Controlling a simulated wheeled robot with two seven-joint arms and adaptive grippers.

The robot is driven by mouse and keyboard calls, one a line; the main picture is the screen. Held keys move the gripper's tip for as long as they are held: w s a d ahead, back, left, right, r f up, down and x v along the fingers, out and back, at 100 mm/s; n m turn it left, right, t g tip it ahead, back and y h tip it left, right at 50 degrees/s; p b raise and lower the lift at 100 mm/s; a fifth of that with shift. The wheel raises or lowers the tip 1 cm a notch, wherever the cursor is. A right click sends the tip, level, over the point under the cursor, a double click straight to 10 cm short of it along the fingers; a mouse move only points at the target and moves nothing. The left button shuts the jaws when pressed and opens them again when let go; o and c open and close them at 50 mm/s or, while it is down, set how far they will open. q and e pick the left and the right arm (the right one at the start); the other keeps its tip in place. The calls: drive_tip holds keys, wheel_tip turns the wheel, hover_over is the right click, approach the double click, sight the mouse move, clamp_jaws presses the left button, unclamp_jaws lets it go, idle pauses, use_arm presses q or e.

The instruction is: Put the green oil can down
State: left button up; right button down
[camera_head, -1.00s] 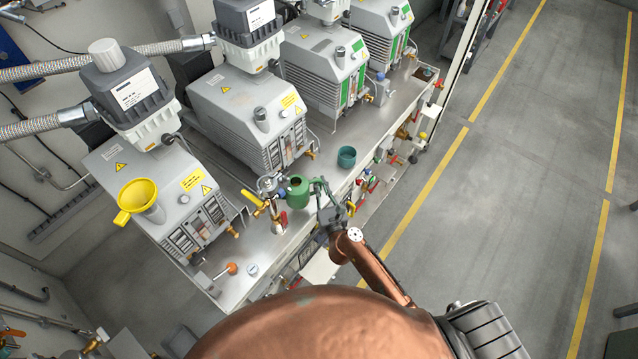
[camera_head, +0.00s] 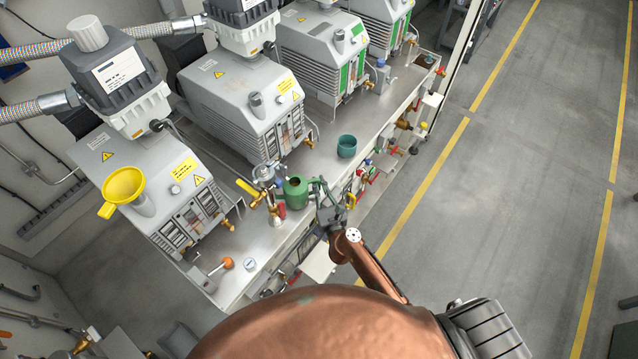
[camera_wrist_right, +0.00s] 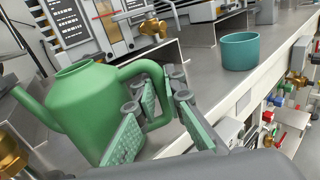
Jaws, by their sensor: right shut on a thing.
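The green oil can (camera_head: 296,192) is at the front edge of the steel bench, near the brass valves. In the right wrist view the can (camera_wrist_right: 85,110) fills the left side, with its spout at the left and its handle towards my fingers. My right gripper (camera_head: 322,196) is shut on the can's handle; its green finger pads (camera_wrist_right: 150,120) lie on both sides of the handle. The can looks about upright, and I cannot tell whether its base touches the bench. My left gripper is not in view.
A teal cup (camera_head: 347,146) stands on the steel bench (camera_head: 325,158) to the right of the can. Grey pumps (camera_head: 237,105) line the back, one with a yellow funnel (camera_head: 123,186). A brass valve with a yellow handle (camera_head: 249,188) is close left of the can. An orange-knobbed part (camera_head: 228,263) lies nearer.

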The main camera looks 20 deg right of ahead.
drive_tip(key=shift+f, duration=0.25)
idle(0.3)
drive_tip(key=c, duration=1.9)
unclamp_jaws()
drive_tip(key=shift+c, duration=0.2)
drive_tip(key=shift+f, duration=0.1)
drive_tip(key=c, duration=0.4)
